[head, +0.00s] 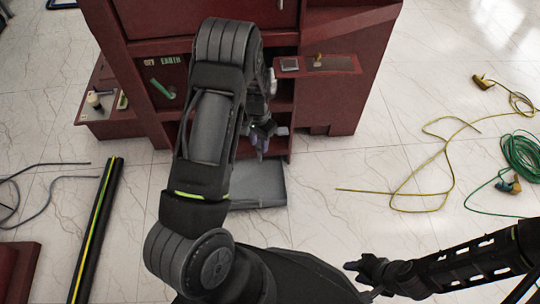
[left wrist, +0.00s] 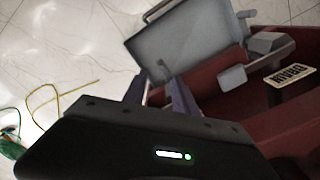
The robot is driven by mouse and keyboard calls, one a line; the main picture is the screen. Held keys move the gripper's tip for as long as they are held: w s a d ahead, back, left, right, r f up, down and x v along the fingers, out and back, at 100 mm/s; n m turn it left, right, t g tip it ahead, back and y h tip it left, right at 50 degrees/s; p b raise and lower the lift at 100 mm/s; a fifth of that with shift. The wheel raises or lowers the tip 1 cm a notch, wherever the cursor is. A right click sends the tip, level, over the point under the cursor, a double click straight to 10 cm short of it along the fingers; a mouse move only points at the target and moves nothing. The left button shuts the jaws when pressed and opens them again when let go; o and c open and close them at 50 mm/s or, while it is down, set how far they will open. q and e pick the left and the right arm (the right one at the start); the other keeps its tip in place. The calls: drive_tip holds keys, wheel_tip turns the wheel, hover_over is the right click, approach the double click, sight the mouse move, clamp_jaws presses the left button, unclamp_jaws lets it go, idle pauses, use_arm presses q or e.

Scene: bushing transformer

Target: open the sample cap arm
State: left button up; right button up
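My left gripper (head: 262,138) is low at the front of the dark red transformer cabinet (head: 325,105), partly hidden by my own arm in the head view. In the left wrist view, its two fingers (left wrist: 160,88) stand apart with a gap between them. A small grey piece shows near the fingertips; I cannot tell whether they touch it. A grey lever-like part (left wrist: 232,78) and a grey block (left wrist: 268,46) sit on the red ledge right of the fingers. I cannot tell which part is the sample cap arm. My right gripper (head: 362,270) is over the floor, far from the cabinet.
A grey tray (head: 262,188) lies on the floor below the cabinet and also shows in the left wrist view (left wrist: 185,45). A "DRAIN" label (head: 170,61) is on the cabinet. A black-yellow pole (head: 95,230) lies left. Yellow cable (head: 440,150) and green cable (head: 520,155) lie right.

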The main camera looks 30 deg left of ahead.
sight(260, 155)
use_arm(q)
wheel_tip(260, 155, down, 8)
drive_tip(key=b, duration=0.2)
drive_tip(key=shift+b, duration=0.3)
clamp_jaws()
idle(0.4)
idle(1.1)
